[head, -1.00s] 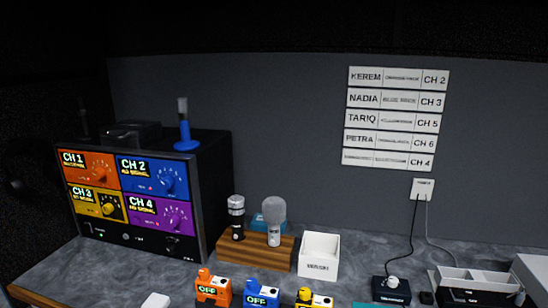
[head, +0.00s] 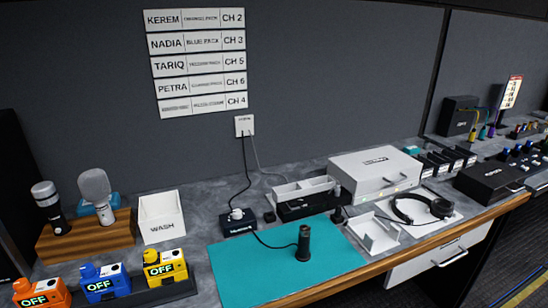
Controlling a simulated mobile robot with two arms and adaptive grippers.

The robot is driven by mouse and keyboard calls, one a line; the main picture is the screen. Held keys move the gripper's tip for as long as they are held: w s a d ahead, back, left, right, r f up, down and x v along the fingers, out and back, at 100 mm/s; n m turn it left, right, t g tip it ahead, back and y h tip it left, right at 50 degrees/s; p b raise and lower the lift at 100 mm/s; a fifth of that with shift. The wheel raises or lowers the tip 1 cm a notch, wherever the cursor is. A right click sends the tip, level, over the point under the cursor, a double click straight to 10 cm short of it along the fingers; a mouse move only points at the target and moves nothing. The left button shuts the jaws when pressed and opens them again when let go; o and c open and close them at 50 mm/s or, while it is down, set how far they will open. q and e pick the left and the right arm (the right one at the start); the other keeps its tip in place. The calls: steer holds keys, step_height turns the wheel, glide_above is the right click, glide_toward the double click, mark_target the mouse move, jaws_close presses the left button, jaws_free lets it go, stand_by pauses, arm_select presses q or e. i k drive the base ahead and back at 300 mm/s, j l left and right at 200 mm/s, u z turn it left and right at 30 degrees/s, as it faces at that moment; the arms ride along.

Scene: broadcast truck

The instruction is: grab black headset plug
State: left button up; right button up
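A black headset (head: 422,206) lies on a white pad toward the right of the counter. A thin dark cable runs left from it, past a white holder, to a small black piece (head: 338,214) that may be its plug; it is too small to tell. A black cylinder (head: 303,243) stands upright on the teal mat (head: 240,278), with a cable leading back to a small black box (head: 238,224). Neither of my grippers is in view.
An open white holder (head: 374,234) stands between mat and headset. A white box (head: 375,172) and a black-and-white tray (head: 303,198) are behind. A WASH bin (head: 161,217), microphones and colored packs are on the left. The mat's front left is clear.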

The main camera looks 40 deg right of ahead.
mark_target(337, 214)
steer(key=z, duration=1.6)
steer(key=i+l, duration=0.35)
steer(key=i+z, duration=0.05)
